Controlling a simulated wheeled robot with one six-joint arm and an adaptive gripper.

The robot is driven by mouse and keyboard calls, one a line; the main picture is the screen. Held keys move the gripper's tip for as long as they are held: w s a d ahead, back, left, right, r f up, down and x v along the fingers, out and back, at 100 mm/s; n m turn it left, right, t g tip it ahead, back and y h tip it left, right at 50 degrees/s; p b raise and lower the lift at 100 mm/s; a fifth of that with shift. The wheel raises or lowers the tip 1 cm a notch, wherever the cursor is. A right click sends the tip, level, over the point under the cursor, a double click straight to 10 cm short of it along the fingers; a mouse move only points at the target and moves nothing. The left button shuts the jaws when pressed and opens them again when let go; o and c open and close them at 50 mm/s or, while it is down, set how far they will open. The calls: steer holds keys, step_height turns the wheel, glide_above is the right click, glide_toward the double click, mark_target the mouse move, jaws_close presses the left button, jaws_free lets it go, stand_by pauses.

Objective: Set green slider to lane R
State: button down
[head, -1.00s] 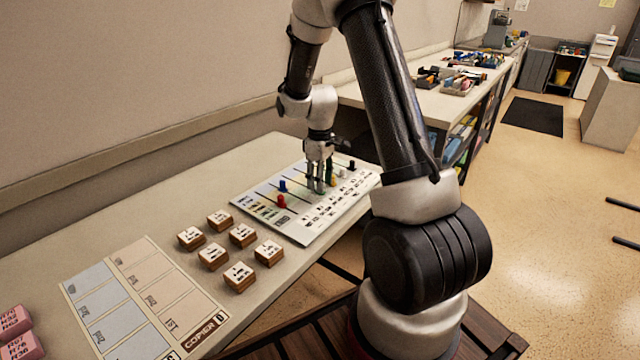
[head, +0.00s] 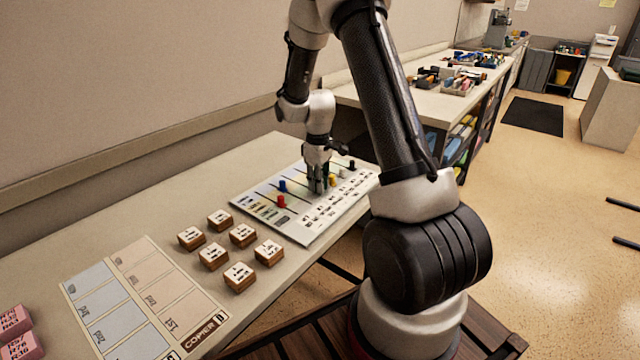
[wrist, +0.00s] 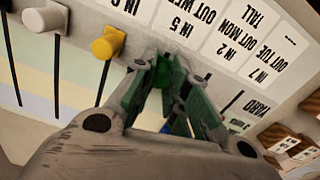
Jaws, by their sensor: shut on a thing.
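The green slider (wrist: 168,76) shows in the wrist view between my fingertips. My gripper (wrist: 165,82) is shut on it. In the head view my gripper (head: 317,189) is low over the white lane board (head: 300,232), and its fingers mostly hide the green slider there. The board has dark slots and printed labels. A yellow slider (wrist: 108,43) stands beside my gripper in the wrist view, with a white slider (wrist: 45,17) farther left. Part of the blue slider (wrist: 166,128) shows behind the fingers. The green slider's slot is largely hidden, and I cannot read its lane.
On the board, the blue slider (head: 283,186) and the red slider (head: 281,202) stand left of my gripper. A black slider (head: 352,165) stands at the far right. Several wooden blocks (head: 239,276) and a copier sheet (head: 150,300) lie left on the table.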

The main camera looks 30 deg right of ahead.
mark_target(283, 176)
steer(key=w+a, duration=0.1)
steer(key=w, duration=0.3)
steer(key=w+a, duration=0.2)
steer(key=w, duration=0.2)
steer(key=w+a, duration=0.2)
steer(key=w, duration=0.2)
steer(key=shift+w+a, duration=0.1)
steer(key=shift+w, duration=0.2)
steer(key=shift+w+a+r, duration=0.1)
steer(key=shift+w+a, duration=0.1)
steer(key=shift+w, duration=0.4)
steer(key=c, duration=1.4)
jaws_free()
steer(key=shift+w+a, duration=0.1)
steer(key=shift+o, duration=0.2)
step_height(283, 176, up, 12)
